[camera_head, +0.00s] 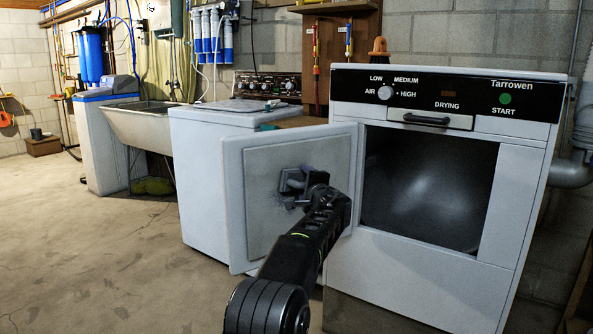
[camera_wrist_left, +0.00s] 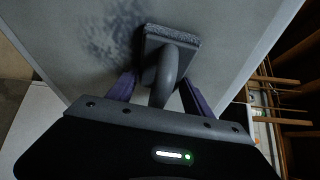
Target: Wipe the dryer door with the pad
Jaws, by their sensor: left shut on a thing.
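The dryer door (camera_head: 245,235) stands open to the left of the dryer (camera_head: 410,280), its inner face toward me. In the left wrist view the door (camera_wrist_left: 60,40) fills most of the background, with a dark smudged patch (camera_wrist_left: 110,35) left of the pad. The grey pad (camera_wrist_left: 172,40) with its curved handle shows between my gripper's fingers, and its face is at or very near the door. My left gripper (camera_head: 300,186) is shut on the pad's handle, and the pad (camera_head: 290,178) is partly hidden behind it in the head view. My right gripper is not in view.
The open dryer drum (camera_head: 425,190) is right of the door. A white washer (camera_head: 200,180) stands behind the door to the left, with a utility sink (camera_head: 135,122) farther left. The concrete floor (camera_head: 100,270) at the left is clear.

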